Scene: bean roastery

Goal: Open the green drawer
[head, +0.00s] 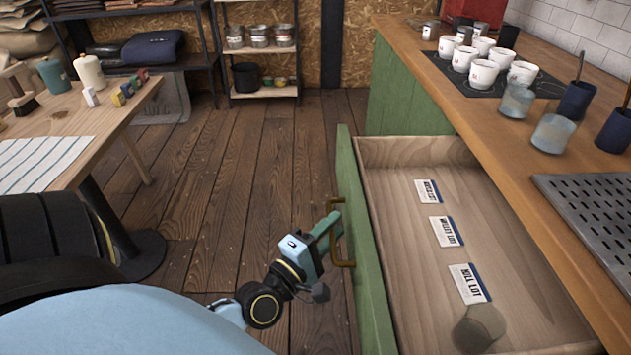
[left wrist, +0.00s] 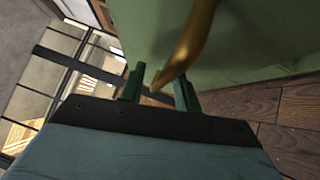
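The green drawer (head: 362,240) stands pulled out from the counter, and its wooden inside shows. A brass handle (head: 348,263) is on its green front; the handle also shows large in the left wrist view (left wrist: 193,40). My left gripper (head: 332,228) is at the handle, in front of the drawer face. In the left wrist view its two green fingers (left wrist: 160,90) are apart, with the lower end of the handle showing between them. I see no firm grip on it. My right gripper is not in view.
Several cards (head: 441,231) and a round translucent thing (head: 480,328) lie in the drawer. White cups and glasses stand on the wooden counter (head: 455,90) at right. A table (head: 80,120) stands at left. The floor (head: 240,180) between is clear.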

